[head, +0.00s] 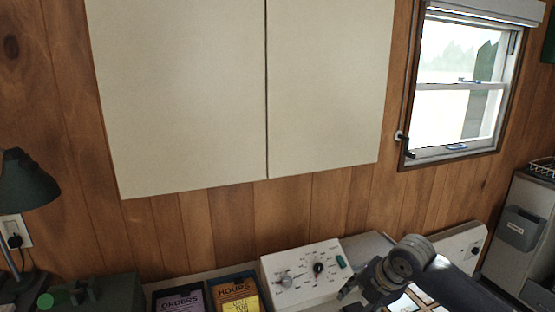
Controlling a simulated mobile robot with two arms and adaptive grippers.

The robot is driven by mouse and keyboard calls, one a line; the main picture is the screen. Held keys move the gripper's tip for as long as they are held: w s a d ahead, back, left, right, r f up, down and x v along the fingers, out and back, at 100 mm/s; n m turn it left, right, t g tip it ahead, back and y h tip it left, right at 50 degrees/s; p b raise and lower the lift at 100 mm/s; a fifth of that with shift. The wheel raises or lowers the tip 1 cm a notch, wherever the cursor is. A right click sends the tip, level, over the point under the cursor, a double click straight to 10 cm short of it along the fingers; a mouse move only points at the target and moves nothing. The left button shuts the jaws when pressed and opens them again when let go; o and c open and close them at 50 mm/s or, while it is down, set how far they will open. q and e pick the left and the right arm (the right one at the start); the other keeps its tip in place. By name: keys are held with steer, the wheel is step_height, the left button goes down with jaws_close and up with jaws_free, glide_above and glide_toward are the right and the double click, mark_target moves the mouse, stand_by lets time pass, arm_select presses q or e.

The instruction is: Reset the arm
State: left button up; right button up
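My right arm comes in at the lower right, and its gripper (350,292) points down and left. It is just to the right of a white control box (303,270) with knobs and a green switch. The fingertips are small and partly cut off by the bottom edge, so I cannot tell whether they are open or shut. I see nothing held in them. My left gripper is not in view.
Trays labelled ORDERS (182,302) and HOURS (235,290) stand left of the control box. A dark lamp (25,182) is at far left. White cupboards (185,95) hang above. A window (458,85) and grey cabinet (520,235) are at right.

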steer(key=s+a+f+m, duration=0.3)
steer(key=s, duration=0.2)
steer(key=s+a+f+m, duration=0.3)
steer(key=s+f, duration=0.1)
steer(key=s, duration=0.2)
steer(key=s+a+f+m+y, duration=0.1)
steer(key=s+a+f+m, duration=0.2)
steer(key=s+f+m, duration=0.1)
steer(key=shift+s+a+g, duration=0.15)
steer(key=shift+s+g, duration=0.15)
steer(key=shift+s, duration=0.55)
steer(key=s+d+f+m+h, duration=0.1)
steer(key=s+d+m+h, duration=0.1)
steer(key=s+d+m, duration=0.5)
steer(key=s+d+f+m+h, duration=0.1)
steer(key=s+d+f+m, duration=0.15)
steer(key=s+m, duration=0.7)
steer(key=s+f+n+g, duration=0.1)
steer(key=s+f+g, duration=0.15)
steer(key=f, duration=2.35)
steer(key=s+d+f, duration=0.2)
steer(key=s+f, duration=0.5)
steer(key=s, duration=0.2)
steer(key=s+d+f, duration=0.1)
steer(key=s+f, duration=0.7)
steer(key=shift+s+d+f+g+h, duration=0.3)
steer(key=shift+s+d+g, duration=0.05)
steer(key=shift+d, duration=0.05)
